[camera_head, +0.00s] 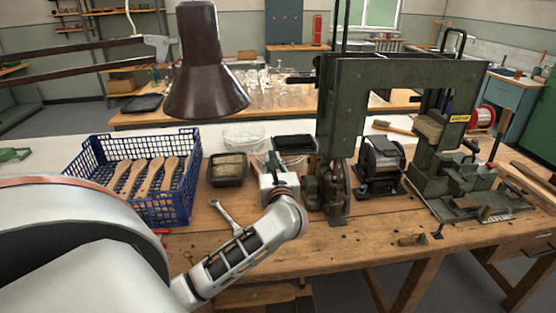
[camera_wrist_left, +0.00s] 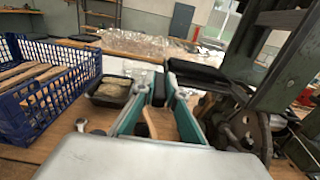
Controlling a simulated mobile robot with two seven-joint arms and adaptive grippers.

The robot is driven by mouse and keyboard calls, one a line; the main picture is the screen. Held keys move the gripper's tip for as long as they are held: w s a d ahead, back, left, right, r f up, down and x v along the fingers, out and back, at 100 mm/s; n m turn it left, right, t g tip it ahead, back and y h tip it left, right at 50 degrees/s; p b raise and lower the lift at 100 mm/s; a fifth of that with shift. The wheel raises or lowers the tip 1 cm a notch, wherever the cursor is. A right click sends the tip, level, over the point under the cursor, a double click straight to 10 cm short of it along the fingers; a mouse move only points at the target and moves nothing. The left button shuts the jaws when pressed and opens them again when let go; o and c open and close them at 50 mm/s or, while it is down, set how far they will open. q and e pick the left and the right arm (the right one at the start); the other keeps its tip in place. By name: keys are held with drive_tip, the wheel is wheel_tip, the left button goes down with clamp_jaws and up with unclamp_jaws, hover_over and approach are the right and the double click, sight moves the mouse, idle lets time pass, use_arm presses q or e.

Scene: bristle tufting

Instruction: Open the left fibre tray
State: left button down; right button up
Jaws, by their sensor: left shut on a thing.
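The left fibre tray (camera_head: 227,168) is a small black tray on the bench, right of the blue crate. Pale fibre shows in its top, and I see no lid on it. It also shows in the left wrist view (camera_wrist_left: 108,92), left of the fingers. My left gripper (camera_head: 275,165) is right of this tray, pointing away over the bench. In the left wrist view its fingers (camera_wrist_left: 163,85) are close together at the tips. My right gripper is not in view.
A blue crate (camera_head: 183,207) with wooden brush handles stands at left. A clear dish (camera_head: 245,136) stands behind the tray. A green machine frame (camera_head: 345,100) stands close right of my gripper. A wrench (camera_head: 226,214) lies in front. A dark lamp (camera_head: 203,80) hangs above.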

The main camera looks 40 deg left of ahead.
use_arm(q)
drive_tip(key=shift+s+a+f, duration=0.1)
drive_tip(key=c, duration=2.3)
unclamp_jaws()
drive_tip(key=shift+c, duration=0.2)
drive_tip(key=shift+s+a, duration=0.1)
drive_tip(key=shift+s, duration=0.05)
drive_tip(key=shift+s+d, duration=0.1)
drive_tip(key=shift+d, duration=0.2)
drive_tip(key=v, duration=1.1)
drive_tip(key=shift+d, duration=0.2)
drive_tip(key=shift+s, duration=0.1)
